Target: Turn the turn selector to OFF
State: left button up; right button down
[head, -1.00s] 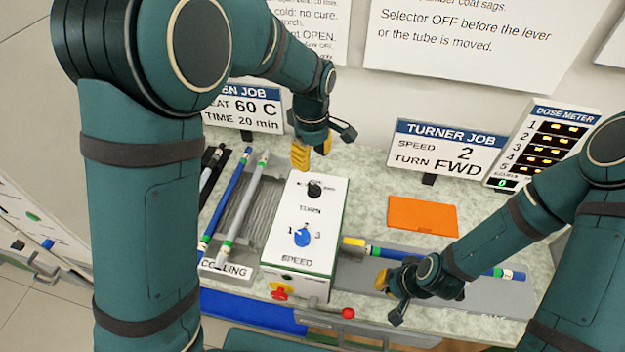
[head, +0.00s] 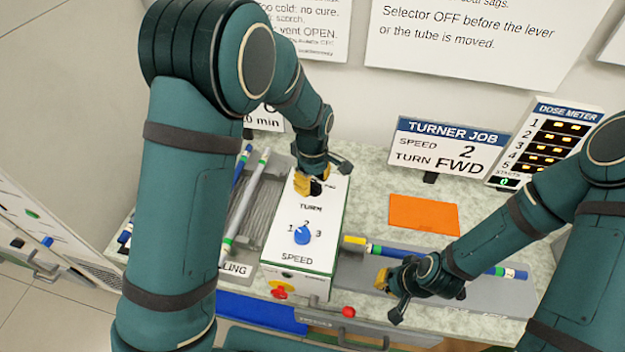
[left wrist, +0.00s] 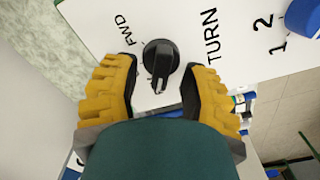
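The turn selector (left wrist: 160,62) is a black knob with a raised bar on the white control box (head: 275,232). In the left wrist view it sits between the two yellow fingers of my left gripper (left wrist: 160,92), with FWD and TURN lettering on either side. The fingers are apart, with a small gap to the knob on each side. In the head view my left gripper (head: 312,186) covers most of the knob. The OFF mark is not visible. My right gripper (head: 400,283) is low by the grey fixture on the right; its finger opening is unclear.
A blue speed knob (head: 302,235) sits nearer the front of the box, with a red knob (head: 279,292) below. A blue rod (head: 400,254) lies right of the box. Rods lie on the cooling rack (head: 236,268) at left. An orange sheet (head: 424,214) lies behind.

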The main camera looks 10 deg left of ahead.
pick_arm(q)
grip_shut()
jog(key=shift+m, duration=0.3)
jog(key=m, duration=0.5)
jog(key=shift+w+d+f+m+b, duration=0.1)
jog(key=shift+d+m+b, duration=0.05)
jog(key=shift+m+b, duration=0.25)
pick_arm(e)
jog(key=shift+f, duration=0.35)
pick_arm(q)
jog(key=m, duration=0.5)
jog(key=shift+d+b, duration=0.2)
jog(key=shift+b, duration=0.1)
pick_arm(e)
jog(key=shift+f, duration=0.4)
pick_arm(q)
jog(key=shift+m, duration=0.3)
jog(key=shift+o, duration=0.7)
grip_release()
